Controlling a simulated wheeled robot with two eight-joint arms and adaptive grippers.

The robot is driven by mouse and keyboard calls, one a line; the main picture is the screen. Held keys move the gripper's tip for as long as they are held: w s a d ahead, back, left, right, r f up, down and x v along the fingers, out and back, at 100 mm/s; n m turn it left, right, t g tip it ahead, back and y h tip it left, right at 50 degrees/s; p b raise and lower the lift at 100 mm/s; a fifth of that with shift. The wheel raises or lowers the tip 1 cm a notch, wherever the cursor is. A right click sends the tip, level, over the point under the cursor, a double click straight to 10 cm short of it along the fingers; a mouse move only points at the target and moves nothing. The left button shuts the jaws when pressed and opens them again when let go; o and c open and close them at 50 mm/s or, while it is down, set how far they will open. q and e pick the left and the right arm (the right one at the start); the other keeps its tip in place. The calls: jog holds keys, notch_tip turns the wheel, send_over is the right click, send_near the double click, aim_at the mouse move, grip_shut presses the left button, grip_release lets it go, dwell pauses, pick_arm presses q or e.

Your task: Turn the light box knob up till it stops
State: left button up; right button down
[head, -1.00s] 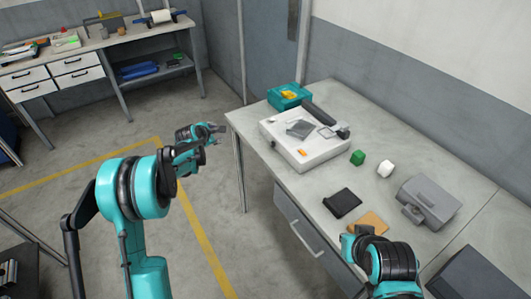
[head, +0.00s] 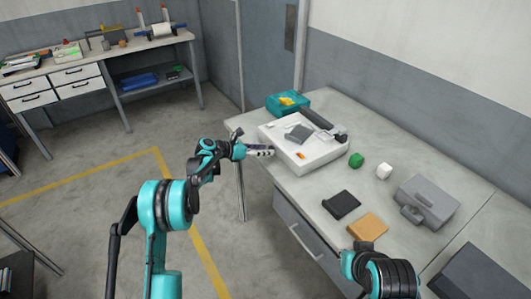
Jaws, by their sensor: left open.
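The light box (head: 281,133) is a white, low box on the grey table, with dark flat pieces lying on its top. A small orange part (head: 300,155) shows near its front edge; I cannot tell if this is the knob. No other knob is clear. My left gripper (head: 268,151) is open and points right, with its fingertips close to the light box's front left side. I cannot tell whether they touch it. My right gripper (head: 362,246) is low in the view beside the tan block, mostly hidden by its own arm, and its fingers cannot be made out.
A teal bin (head: 288,104) stands behind the light box. A drawer (head: 300,240) is below the table edge.

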pick_arm(q)
jog(key=shift+w+d+f, duration=0.25)
jog(key=shift+w+d, duration=0.1)
jog(key=shift+d, duration=0.1)
grip_shut()
jog(key=shift+s+r, duration=0.1)
jog(key=shift+d+m+t+y, duration=0.1)
jog(key=shift+m+t+y, duration=0.45)
jog(key=shift+m, duration=0.45)
jog(key=shift+s+m+t+y, duration=0.15)
jog(key=shift+m+t+y, duration=0.2)
jog(key=shift+m+t, duration=0.75)
